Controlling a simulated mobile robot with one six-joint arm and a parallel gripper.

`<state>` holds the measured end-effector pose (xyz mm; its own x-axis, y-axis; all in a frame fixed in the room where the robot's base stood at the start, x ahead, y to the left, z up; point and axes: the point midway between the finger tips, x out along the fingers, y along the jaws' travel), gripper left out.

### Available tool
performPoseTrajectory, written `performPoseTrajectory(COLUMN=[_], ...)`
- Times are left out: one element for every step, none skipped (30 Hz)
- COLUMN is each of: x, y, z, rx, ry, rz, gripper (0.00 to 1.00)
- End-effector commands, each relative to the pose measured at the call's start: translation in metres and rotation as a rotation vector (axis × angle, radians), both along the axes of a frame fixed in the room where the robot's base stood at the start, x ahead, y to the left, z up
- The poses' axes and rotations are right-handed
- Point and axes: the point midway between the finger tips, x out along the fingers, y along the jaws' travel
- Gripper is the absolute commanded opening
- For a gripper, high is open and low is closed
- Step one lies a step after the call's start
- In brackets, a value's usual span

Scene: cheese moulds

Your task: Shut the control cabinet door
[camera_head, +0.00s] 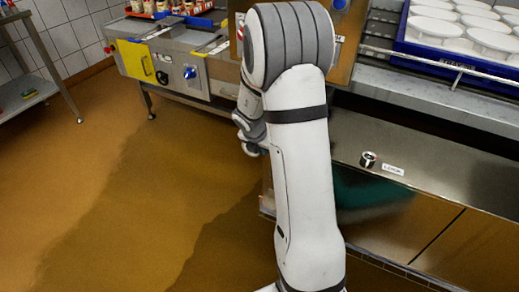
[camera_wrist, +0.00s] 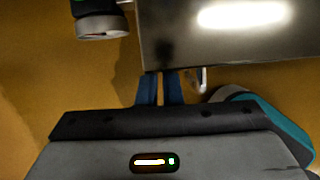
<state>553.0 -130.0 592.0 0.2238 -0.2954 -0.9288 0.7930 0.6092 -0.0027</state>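A brownish metal panel (camera_head: 349,48) stands upright behind my arm in the head view, with a blue knob at its top and a small white label. It may be part of the control cabinet; my arm hides much of it, and I cannot make out the door's angle. My gripper (camera_wrist: 160,76) shows in the wrist view as two blue fingers close together, with nothing seen between them. A shiny grey metal panel (camera_wrist: 225,35) lies just beyond the fingertips; I cannot tell if they touch. A small pale handle-like piece (camera_wrist: 202,78) shows beside the fingers.
A conveyor machine (camera_head: 175,70) stands at the back left, a shelf (camera_head: 28,98) at far left. The brown floor (camera_head: 120,190) is clear.

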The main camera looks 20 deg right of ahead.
Motion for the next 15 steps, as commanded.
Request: performPoseTrajectory(x=[-0.003, -0.005, -0.009, -0.012, -0.015, -0.017, -0.018, -0.020, -0.023, -0.024, -0.026, -0.028, -0.030, -0.031, -0.033], y=[0.005, 0.011, 0.019, 0.025, 0.032, 0.035, 0.038, 0.040, 0.043, 0.046, 0.048, 0.051, 0.052, 0.054, 0.055], z=[0.002, 0.002, 0.002, 0.002, 0.002, 0.018, 0.027, 0.034, 0.043, 0.049, 0.055, 0.062, 0.067, 0.071, 0.077], rx=[-0.002, -0.002, -0.001, -0.001, -0.001, -0.001, 0.000, 0.000, -0.001, 0.000, 0.000, 0.000, 0.000, -0.001, 0.000], ry=[0.001, 0.006, 0.011, 0.016, 0.020, 0.017, 0.017, 0.017, 0.018, 0.018, 0.017, 0.019, 0.020, 0.021, 0.021], rz=[-0.004, -0.004, -0.005, -0.005, -0.007, -0.008, -0.007, -0.007, -0.007, -0.007, -0.007, -0.006, -0.005, -0.007, -0.008], gripper=[0.00, 0.00, 0.00, 0.00, 0.00, 0.00, 0.00, 0.00, 0.00, 0.00, 0.00, 0.00, 0.00, 0.00, 0.00])
